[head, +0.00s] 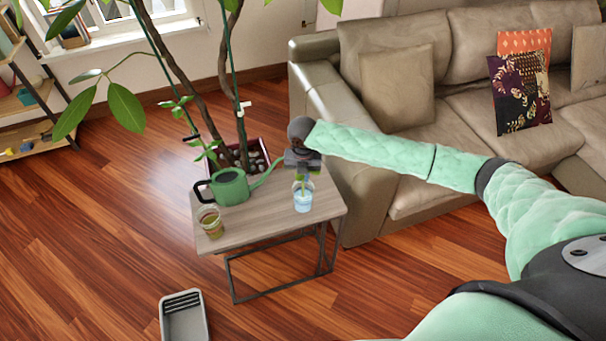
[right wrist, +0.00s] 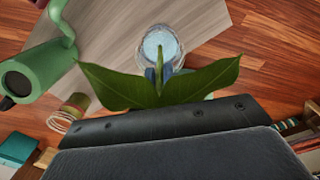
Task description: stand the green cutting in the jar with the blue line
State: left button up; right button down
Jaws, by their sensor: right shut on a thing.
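My right gripper (head: 303,172) is shut on the green cutting (right wrist: 195,85). Its two broad leaves spread in front of the right wrist camera, and its stem points down over the jar of bluish water (head: 303,198). This clear jar stands upright near the right side of the small table, directly under the gripper, and shows in the right wrist view (right wrist: 172,36). The stem's lower part appears at or inside the jar mouth; its depth is hard to tell. A blue line is not distinct from the bluish contents. My left gripper is not in view.
A second jar (head: 210,222), yellowish, stands at the table's front left corner. A green watering can (head: 230,187) sits behind, its spout reaching toward the gripper. The table (head: 260,225) has free room at its front middle. A potted plant, sofa (head: 365,190) and grey tray (head: 184,322) surround it.

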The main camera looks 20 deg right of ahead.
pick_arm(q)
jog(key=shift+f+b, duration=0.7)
pick_arm(e)
jog(key=shift+f, duration=1.95)
jog(key=c, duration=1)
grip_release()
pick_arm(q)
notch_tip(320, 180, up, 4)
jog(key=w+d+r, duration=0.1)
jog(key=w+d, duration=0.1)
pick_arm(e)
jog(key=shift+r, duration=0.15)
jog(key=shift+r+p, duration=1.25)
jog(key=shift+r, duration=0.25)
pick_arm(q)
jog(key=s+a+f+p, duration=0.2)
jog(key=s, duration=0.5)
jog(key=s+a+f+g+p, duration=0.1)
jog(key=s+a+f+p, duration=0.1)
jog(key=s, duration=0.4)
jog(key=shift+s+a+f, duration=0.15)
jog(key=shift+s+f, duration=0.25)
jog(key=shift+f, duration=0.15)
pick_arm(e)
notch_tip(320, 180, up, 6)
send_over(303, 182)
jog(key=shift+w+d+f, duration=0.1)
jog(key=shift+w, duration=0.15)
